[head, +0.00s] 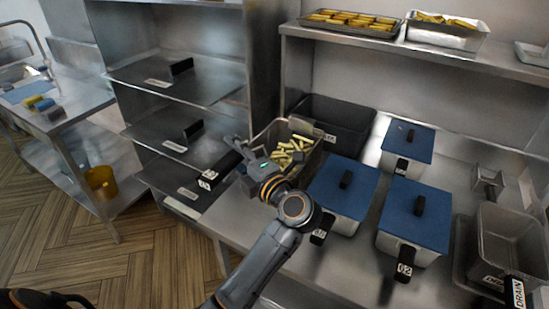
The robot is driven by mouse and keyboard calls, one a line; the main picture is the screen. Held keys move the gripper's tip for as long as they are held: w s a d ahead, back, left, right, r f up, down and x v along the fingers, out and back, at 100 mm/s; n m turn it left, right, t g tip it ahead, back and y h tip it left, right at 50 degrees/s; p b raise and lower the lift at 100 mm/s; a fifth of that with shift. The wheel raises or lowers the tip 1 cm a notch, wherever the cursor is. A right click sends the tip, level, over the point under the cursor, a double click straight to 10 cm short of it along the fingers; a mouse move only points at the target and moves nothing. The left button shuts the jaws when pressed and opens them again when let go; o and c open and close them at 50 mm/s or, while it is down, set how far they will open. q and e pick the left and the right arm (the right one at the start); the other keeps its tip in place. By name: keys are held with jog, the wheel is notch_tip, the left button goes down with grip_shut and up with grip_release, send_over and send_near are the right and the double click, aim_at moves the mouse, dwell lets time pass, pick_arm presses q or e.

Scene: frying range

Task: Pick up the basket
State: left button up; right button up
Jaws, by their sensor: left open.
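A metal basket (314,157) holding several yellow fry-like sticks (290,152) sits on the steel counter, left of the blue-lidded containers. A black handle with a white label (209,177) juts out to the left of my gripper and appears to belong to this basket. My left gripper (236,147) is open beside the handle's inner part, near the basket's left side. I cannot tell whether the fingers touch or straddle the handle. My gripper and wrist hide the basket's near left part. My right gripper is not in view.
Several blue-lidded containers (343,187) with black handles stand right of the basket. A black bin (340,118) is behind it. Dark shelves (180,80) are at left. An empty drain basket (510,240) is at far right. Food trays (350,23) rest on the upper shelf.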

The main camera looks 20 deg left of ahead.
pick_arm(q)
jog(key=shift+s+d+r, duration=0.5)
jog(key=shift+s+d, duration=0.1)
jog(key=shift+d, duration=0.15)
jog(key=c, duration=0.9)
jog(key=shift+w+a+f, duration=0.1)
jog(key=shift+a, duration=0.05)
grip_shut()
jog(key=shift+w+a+f, duration=0.15)
jog(key=shift+a, duration=0.05)
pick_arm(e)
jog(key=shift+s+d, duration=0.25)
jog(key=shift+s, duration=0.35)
pick_arm(q)
jog(key=shift+d+r, duration=0.1)
jog(key=shift+r, duration=0.15)
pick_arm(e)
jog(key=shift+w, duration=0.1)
pick_arm(q)
jog(key=shift+r, duration=0.3)
notch_tip(320, 180, up, 9)
jog(key=shift+r+b, duration=0.1)
jog(key=shift+b, duration=0.55)
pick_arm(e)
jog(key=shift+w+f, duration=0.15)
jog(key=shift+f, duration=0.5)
